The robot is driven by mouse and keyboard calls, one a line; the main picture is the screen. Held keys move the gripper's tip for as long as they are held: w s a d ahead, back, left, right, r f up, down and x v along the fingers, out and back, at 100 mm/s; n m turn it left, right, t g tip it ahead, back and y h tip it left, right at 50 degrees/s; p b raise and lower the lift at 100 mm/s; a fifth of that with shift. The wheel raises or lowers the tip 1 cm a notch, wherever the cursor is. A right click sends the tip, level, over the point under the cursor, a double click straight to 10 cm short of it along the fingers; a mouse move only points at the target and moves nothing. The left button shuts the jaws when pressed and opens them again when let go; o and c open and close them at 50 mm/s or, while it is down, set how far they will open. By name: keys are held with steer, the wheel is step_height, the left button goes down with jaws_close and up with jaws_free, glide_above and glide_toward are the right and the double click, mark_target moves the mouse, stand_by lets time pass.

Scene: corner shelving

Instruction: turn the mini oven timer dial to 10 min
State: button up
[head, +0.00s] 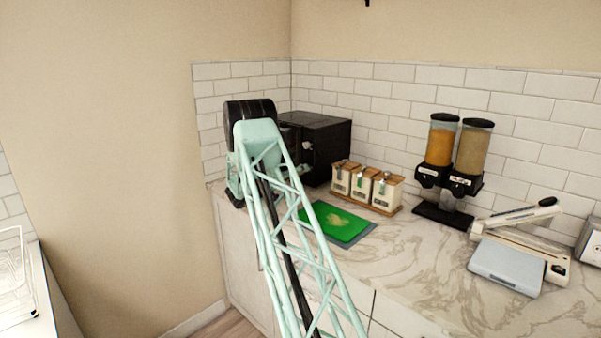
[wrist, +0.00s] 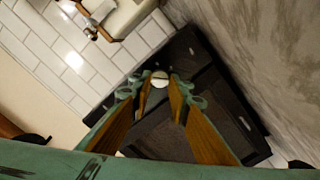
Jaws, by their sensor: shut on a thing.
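The mini oven (head: 327,136) is a black box in the corner of the counter, partly hidden behind my arm in the head view. In the wrist view its dark body (wrist: 205,75) fills the middle. The timer dial (wrist: 159,79) shows as a small round pale knob on the oven. My gripper (wrist: 159,87) has its two fingertips at either side of this dial and is shut on it. No scale marks or minute numbers can be read, so the dial's setting cannot be told. The gripper tips cannot be made out in the head view.
Several lidded canisters (head: 366,186) stand on a wooden tray right of the oven. A green board (head: 339,222) lies in front of them. Two dispensers (head: 455,155) and a flat scale (head: 506,265) are further right. Tiled walls close the corner behind.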

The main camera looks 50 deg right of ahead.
steer(key=shift+m, duration=1)
steer(key=o, duration=0.9)
steer(key=shift+c, duration=0.2)
steer(key=shift+a, duration=0.1)
steer(key=w+a, duration=0.1)
steer(key=a, duration=1)
steer(key=shift+w+a, duration=0.3)
steer(key=shift+a, duration=0.1)
